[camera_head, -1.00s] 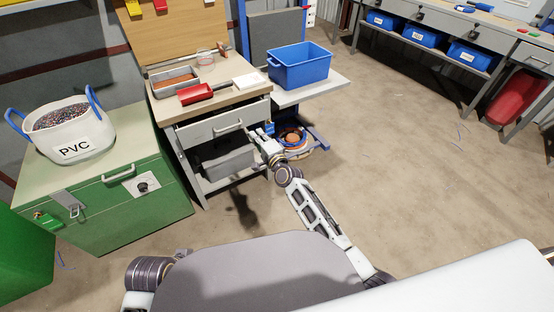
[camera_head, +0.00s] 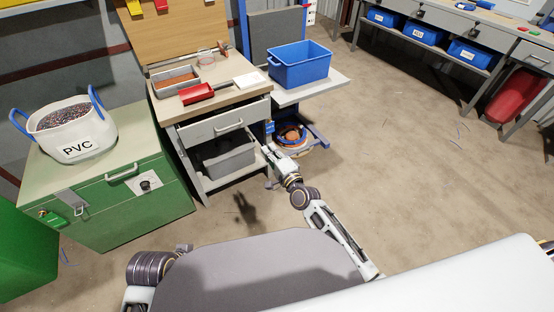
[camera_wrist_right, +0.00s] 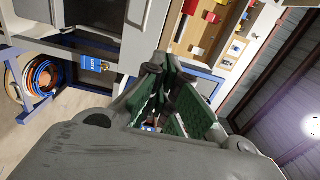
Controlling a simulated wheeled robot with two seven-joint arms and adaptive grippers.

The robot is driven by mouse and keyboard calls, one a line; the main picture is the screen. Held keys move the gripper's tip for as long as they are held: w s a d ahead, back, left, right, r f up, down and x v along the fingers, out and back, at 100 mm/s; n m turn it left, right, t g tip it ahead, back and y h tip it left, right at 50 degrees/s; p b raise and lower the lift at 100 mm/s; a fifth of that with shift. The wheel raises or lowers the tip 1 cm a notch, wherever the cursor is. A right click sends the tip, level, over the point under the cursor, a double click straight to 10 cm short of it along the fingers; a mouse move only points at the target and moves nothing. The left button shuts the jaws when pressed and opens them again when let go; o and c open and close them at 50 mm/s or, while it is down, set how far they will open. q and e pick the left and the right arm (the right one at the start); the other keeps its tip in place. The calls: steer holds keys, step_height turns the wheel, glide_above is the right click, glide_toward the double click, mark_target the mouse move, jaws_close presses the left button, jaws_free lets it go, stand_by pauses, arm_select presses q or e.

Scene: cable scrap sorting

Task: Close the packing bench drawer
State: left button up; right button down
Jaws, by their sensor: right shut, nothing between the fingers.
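The packing bench drawer (camera_head: 215,127) is a light grey front with a bar handle (camera_head: 229,127), below the wooden bench top (camera_head: 222,97). Its front appears to stand slightly forward of the bench top; how far it is open is hard to tell. My right gripper (camera_head: 269,150) is shut and empty. It is below and right of the drawer front, near the bench's right front leg, apart from the handle. In the right wrist view the green-padded fingers (camera_wrist_right: 158,75) point towards the bench side. My left gripper is out of view.
A grey bin (camera_head: 228,160) sits on the shelf under the drawer. A blue crate (camera_head: 300,70) stands on the side shelf, with cable coils (camera_head: 290,135) below. A green chest (camera_head: 125,205) with a PVC bag (camera_head: 75,135) is at left. Open floor (camera_head: 410,160) lies right.

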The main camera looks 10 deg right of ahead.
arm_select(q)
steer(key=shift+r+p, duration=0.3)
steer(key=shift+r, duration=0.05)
arm_select(e)
steer(key=shift+v, duration=2.55)
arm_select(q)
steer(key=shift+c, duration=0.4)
